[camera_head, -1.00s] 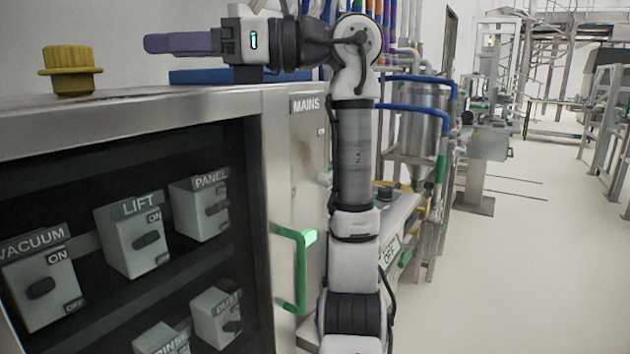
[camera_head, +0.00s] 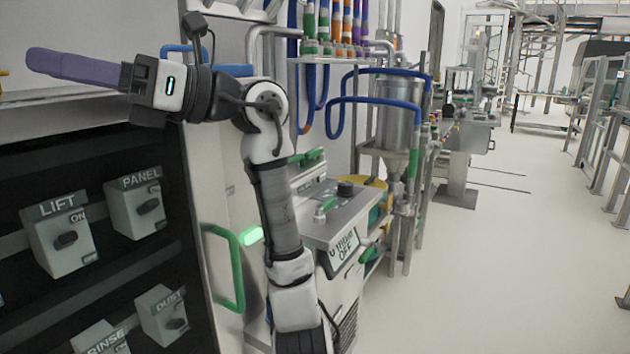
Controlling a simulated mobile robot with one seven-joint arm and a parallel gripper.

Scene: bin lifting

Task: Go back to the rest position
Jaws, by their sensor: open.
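My gripper (camera_head: 75,68) is at the upper left, at the end of my bent arm. It points left, in front of the cabinet's upper edge. Its purple finger shows from the side, and nothing shows held at it. The second finger cannot be made out from this angle. My arm rises from the bottom middle to its elbow, then runs level to the left.
A dark-fronted cabinet at left carries switch boxes marked LIFT (camera_head: 60,235), PANEL (camera_head: 137,205), DUST and RINSE. A green handle (camera_head: 235,270) stands out beside it. A control box (camera_head: 335,215) and a steel hopper (camera_head: 397,115) are behind my arm. Open floor (camera_head: 480,270) lies right.

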